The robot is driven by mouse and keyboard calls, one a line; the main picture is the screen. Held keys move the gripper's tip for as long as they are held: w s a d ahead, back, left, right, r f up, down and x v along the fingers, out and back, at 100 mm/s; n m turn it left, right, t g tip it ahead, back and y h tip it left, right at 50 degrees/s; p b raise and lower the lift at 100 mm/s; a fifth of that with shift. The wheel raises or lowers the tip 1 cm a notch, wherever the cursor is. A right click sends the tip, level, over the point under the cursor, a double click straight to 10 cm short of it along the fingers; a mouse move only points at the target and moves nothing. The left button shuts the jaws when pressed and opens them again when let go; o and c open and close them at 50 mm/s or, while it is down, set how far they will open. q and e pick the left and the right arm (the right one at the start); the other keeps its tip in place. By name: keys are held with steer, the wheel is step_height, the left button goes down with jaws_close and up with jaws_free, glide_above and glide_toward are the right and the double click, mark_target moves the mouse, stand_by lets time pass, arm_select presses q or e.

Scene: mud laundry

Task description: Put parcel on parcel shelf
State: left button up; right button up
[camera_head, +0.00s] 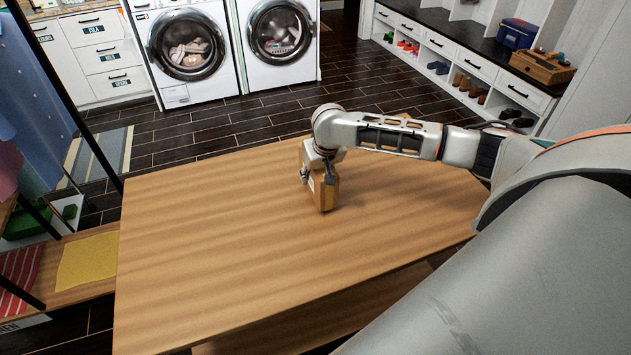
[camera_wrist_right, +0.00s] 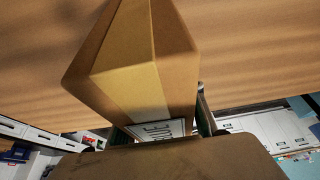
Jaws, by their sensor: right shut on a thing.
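The parcel (camera_head: 326,194) is a small brown cardboard box with a paler tape strip and a white label. It is at the middle of the wooden table top (camera_head: 220,240) in the head view. My right gripper (camera_head: 319,172) reaches it from above and is shut on it. In the right wrist view the parcel (camera_wrist_right: 130,65) fills the space beyond the gripper, tilted in the picture, its printed label partly hidden. I cannot tell whether the parcel touches the table. No parcel shelf can be made out for certain. My left gripper is out of view.
The table top around the parcel is clear. A lower board (camera_head: 330,330) shows under its front edge. Two washing machines (camera_head: 190,50) stand at the back. A shoe bench (camera_head: 470,75) with a wooden box (camera_head: 542,66) is at back right. A yellow cloth (camera_head: 88,260) lies on a low bench at left.

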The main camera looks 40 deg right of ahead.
step_height(320, 180, down, 2)
steer(key=shift+f, duration=0.1)
steer(key=o, duration=1.4)
steer(key=shift+f, duration=0.1)
